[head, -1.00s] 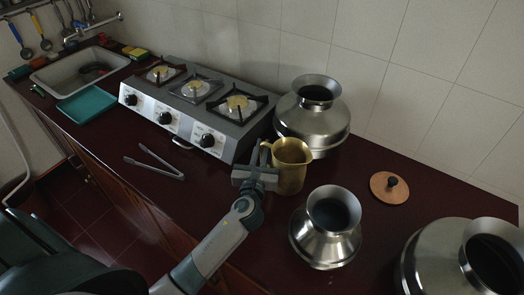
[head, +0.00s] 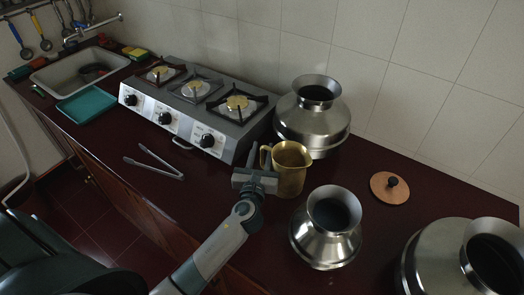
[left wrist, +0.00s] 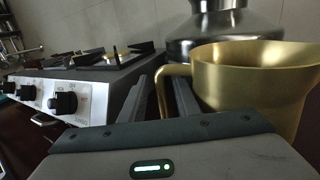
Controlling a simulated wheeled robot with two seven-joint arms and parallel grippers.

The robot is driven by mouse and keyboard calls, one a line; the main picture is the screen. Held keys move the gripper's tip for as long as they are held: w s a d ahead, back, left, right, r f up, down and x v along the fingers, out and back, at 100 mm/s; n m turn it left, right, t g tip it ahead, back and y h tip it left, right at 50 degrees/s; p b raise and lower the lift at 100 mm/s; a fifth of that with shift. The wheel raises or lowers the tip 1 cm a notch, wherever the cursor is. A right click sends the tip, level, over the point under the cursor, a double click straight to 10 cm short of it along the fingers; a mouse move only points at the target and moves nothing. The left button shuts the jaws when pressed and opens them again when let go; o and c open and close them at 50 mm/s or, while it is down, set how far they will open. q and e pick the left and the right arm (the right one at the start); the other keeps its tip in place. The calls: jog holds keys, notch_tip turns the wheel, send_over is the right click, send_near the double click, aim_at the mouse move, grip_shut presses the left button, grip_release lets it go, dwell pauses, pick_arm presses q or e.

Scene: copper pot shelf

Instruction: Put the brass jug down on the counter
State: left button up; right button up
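The brass jug (head: 291,172) stands upright on the dark red counter (head: 230,212), between the stove and the small steel pot. My left gripper (head: 259,163) is at the jug's handle side, with its fingers spread apart. In the left wrist view, the jug (left wrist: 250,75) is at the right and its handle (left wrist: 163,90) lies between the two open fingers (left wrist: 163,98), with gaps on both sides. The jug's base is hidden in the wrist view. My right gripper is not in view.
A large steel pot (head: 310,125) stands close behind the jug, and a smaller one (head: 328,235) in front right. The stove (head: 190,105) is at the left, with tongs (head: 155,168) before it. A copper lid (head: 389,187) lies right; another big pot (head: 430,260) is beyond.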

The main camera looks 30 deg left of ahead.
pick_arm(q)
jog(key=shift+s+d, duration=0.15)
jog(key=shift+s, duration=0.35)
jog(key=b+v, duration=0.2)
jog(key=v, duration=0.9)
jog(key=shift+b, duration=0.35)
jog(key=shift+r, duration=0.15)
